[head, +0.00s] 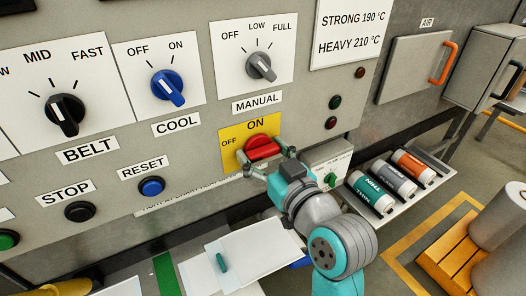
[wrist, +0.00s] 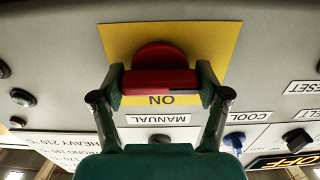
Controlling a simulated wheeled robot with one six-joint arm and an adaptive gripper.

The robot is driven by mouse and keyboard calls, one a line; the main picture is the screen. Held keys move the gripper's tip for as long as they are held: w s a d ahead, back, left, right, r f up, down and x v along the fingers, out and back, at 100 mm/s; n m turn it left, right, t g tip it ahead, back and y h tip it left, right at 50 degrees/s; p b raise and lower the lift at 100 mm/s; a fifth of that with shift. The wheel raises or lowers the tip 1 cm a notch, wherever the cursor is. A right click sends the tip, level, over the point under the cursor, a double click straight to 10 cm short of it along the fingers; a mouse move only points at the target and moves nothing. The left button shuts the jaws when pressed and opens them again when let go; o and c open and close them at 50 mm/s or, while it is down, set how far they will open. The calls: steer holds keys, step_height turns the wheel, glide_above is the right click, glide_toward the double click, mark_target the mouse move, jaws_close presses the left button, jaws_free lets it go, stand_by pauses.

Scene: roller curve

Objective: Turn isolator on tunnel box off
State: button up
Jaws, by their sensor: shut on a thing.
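The isolator is a red rotary handle (head: 263,149) on a yellow plate (head: 229,158) on the grey panel. ON is printed above the handle and OFF at its left. The handle also shows in the wrist view (wrist: 158,82), where the plate is upside down. Its bar lies roughly crosswise, tilted a little in the head view. My gripper (head: 268,160) is shut on the bar, one finger at each end. In the wrist view my gripper (wrist: 160,86) faces the plate squarely, and OFF is not visible there. A label under the plate is partly hidden by my gripper.
Blue COOL (head: 167,87) and grey MANUAL (head: 261,66) knobs sit above the isolator. A blue RESET button (head: 152,187) is to its left. A small box with a green knob (head: 331,180) and a tray of cylinders (head: 374,210) are right. A clipboard (head: 262,252) lies below.

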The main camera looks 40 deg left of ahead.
steer(key=o, duration=1.2)
steer(key=shift+c, duration=0.2)
steer(key=v, duration=1.2)
steer(key=shift+f, duration=0.1)
